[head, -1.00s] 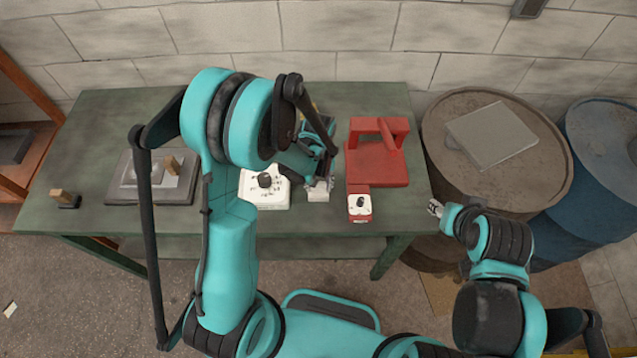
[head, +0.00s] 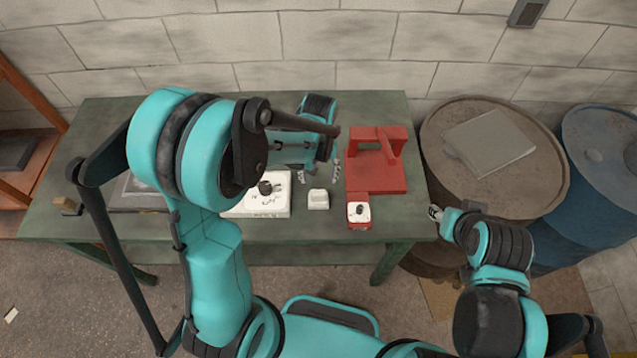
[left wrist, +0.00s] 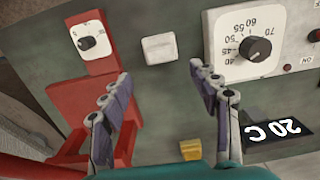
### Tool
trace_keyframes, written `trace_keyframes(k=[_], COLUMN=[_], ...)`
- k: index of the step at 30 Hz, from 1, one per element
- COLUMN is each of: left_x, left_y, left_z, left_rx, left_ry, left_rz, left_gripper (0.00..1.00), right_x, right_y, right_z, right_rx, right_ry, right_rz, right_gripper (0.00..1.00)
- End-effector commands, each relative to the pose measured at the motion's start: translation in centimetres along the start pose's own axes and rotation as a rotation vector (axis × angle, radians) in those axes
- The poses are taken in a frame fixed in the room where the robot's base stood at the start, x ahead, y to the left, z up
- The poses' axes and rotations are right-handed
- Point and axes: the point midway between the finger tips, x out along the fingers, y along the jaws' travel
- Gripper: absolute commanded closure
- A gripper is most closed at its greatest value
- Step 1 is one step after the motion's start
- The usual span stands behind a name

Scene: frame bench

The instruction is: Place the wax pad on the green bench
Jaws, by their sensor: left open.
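A small off-white block (head: 318,199), which looks like the wax pad, lies flat on the green bench (head: 300,238) between the white dial box and the red device. It also shows in the left wrist view (left wrist: 158,48). My left gripper (head: 318,172) is open and empty, its fingers spread behind the block in the head view. In the left wrist view the fingertips (left wrist: 160,77) are apart, with the block beyond them and not held. My right gripper (head: 436,212) is by the bench's right edge, too small to tell its jaws.
The white dial box (head: 262,208) is left of the block. The red device (head: 378,178) with a small dial is right of it. A yellow piece (left wrist: 190,150) and a dark 20 C display (left wrist: 275,128) show in the wrist view. Barrels (head: 500,190) stand at right.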

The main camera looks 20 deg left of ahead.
Motion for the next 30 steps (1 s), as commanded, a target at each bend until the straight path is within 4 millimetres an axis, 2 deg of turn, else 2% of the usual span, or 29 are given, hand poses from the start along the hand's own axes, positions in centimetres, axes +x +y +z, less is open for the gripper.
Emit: trace_keyframes(k=[3, 8, 11, 18, 21, 24, 30], left_x=[-1.9, -3.4, -4.8, -10.6, -12.4, -13.7, -14.6], left_y=[0.0, -0.1, -0.6, -3.2, -4.4, -5.5, -6.9], left_z=[0.0, 0.1, 0.6, 3.9, 5.6, 7.2, 9.4], left_rx=[0.0, 0.003, 0.017, 0.107, 0.15, 0.19, 0.249], left_ry=[0.0, 0.008, 0.043, 0.251, 0.354, 0.454, 0.603], left_rz=[0.0, 0.003, 0.016, 0.071, 0.086, 0.094, 0.093], left_gripper=[0.39, 0.39, 0.39, 0.39, 0.39, 0.39, 0.39], right_x=[-0.3, -0.4, -0.4, -0.4, -0.4, -0.4, -0.4], right_y=[0.0, 0.0, 0.0, 0.0, 0.0, 0.0, 0.0], right_z=[-0.2, -0.3, -0.3, -0.3, -0.3, -0.3, -0.3], right_rx=[0.0, 0.0, 0.0, 0.0, 0.0, 0.0, 0.0], right_ry=[0.0, 0.0, 0.0, 0.0, 0.0, 0.0, 0.0], right_rz=[0.0, 0.0, 0.0, 0.0, 0.0, 0.0, 0.0], right_gripper=[0.6, 0.6, 0.6, 0.6, 0.6, 0.6, 0.6])
